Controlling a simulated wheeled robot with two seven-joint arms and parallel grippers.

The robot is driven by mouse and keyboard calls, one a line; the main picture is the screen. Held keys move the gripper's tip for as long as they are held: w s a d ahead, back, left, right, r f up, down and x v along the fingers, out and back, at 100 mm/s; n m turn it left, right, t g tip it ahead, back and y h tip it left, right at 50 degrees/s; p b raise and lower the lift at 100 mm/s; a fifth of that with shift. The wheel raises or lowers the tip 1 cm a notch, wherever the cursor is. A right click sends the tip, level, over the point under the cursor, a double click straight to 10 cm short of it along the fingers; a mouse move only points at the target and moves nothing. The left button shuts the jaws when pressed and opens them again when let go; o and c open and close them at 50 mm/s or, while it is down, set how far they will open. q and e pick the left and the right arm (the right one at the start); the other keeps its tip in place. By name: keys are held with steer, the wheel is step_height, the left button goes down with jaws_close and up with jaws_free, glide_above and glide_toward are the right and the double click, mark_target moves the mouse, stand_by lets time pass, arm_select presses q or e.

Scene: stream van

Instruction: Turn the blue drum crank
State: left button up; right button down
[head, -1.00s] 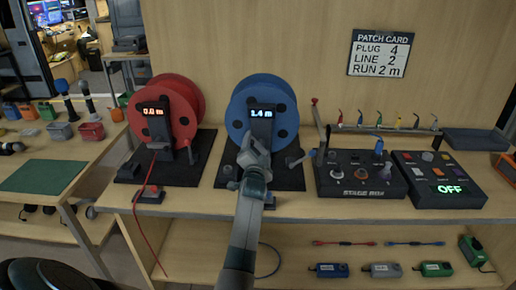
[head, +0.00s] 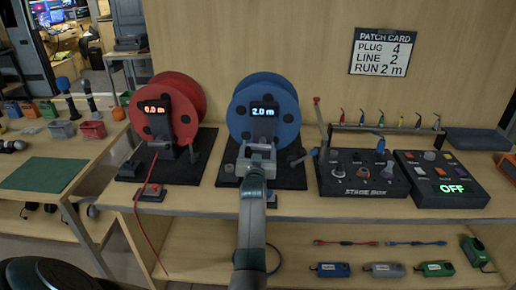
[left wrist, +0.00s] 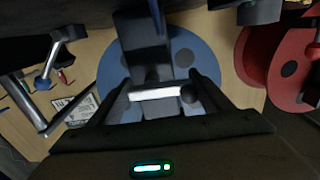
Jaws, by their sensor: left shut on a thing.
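The blue drum (head: 283,92) stands on a dark base on the bench, and its post display (head: 263,111) reads 2.0 m. My left gripper (head: 257,158) is in front of the post, below the display. It is shut on the blue drum crank, which its fingers largely hide. In the left wrist view a pale bar (left wrist: 157,94), seemingly the crank's grip, lies across between my fingers, with a dark round knob at its right end. The blue drum (left wrist: 188,58) shows behind it. My right gripper is not in view.
The red drum (head: 188,94) stands left, its display reading 0.0 m. Farther right are the stage box (head: 362,190) and a switch box (head: 442,200) showing OFF. The patch card (head: 380,51) reads plug 4, line 2, run 2 m.

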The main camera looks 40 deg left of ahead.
arm_select(q)
steer(key=shift+f+n, duration=0.15)
steer(key=shift+n, duration=0.15)
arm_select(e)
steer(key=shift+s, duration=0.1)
arm_select(q)
steer(key=o, duration=1)
steer(key=shift+o, duration=0.2)
steer(key=shift+s+d, duration=0.1)
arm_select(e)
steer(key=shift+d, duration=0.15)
